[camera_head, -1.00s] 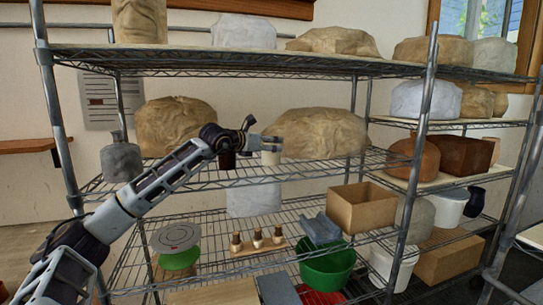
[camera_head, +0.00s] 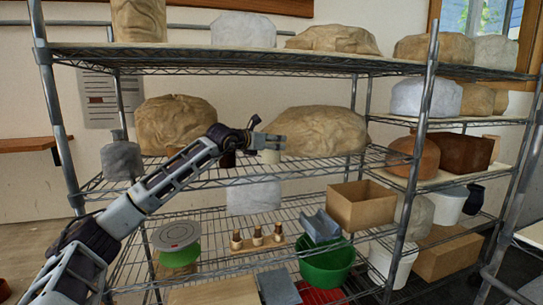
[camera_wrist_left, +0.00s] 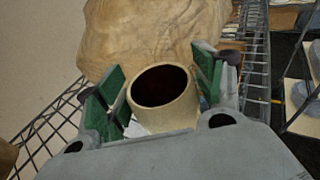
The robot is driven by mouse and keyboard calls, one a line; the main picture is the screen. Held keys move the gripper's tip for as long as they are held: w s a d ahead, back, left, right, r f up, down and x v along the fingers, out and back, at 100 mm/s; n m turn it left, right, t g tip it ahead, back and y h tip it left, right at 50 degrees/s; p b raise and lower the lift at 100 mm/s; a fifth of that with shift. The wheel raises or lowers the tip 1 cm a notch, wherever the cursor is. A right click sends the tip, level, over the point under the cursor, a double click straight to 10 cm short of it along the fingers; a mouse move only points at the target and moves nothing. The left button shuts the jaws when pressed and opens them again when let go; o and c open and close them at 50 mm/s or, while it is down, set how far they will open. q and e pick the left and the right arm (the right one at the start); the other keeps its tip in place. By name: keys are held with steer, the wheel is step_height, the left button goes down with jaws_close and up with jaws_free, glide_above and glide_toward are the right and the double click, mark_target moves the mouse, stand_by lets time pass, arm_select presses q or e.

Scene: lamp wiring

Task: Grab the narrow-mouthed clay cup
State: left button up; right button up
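A pale clay cup (camera_head: 270,157) stands on the middle wire shelf, in front of a large wrapped lump. In the left wrist view the cup (camera_wrist_left: 165,112) shows its round rim and dark opening. My left gripper (camera_head: 279,143) is at the cup, reaching in from the left. In the left wrist view its green-padded fingers (camera_wrist_left: 160,82) stand on either side of the cup, with a small gap visible at the left. A dark brown cup (camera_head: 228,159) stands just left, partly below my gripper. My right gripper is not in view.
Wrapped clay lumps (camera_head: 325,130) and (camera_head: 170,122) sit behind the cups. A grey jug (camera_head: 121,161) stands at the shelf's left end. The upper shelf (camera_head: 240,60) passes above my arm. Below are a cardboard box (camera_head: 361,207) and a green tub (camera_head: 328,268).

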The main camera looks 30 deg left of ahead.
arm_select(q)
steer(key=c, duration=0.7)
steer(key=shift+c, duration=0.3)
steer(key=shift+r, duration=0.2)
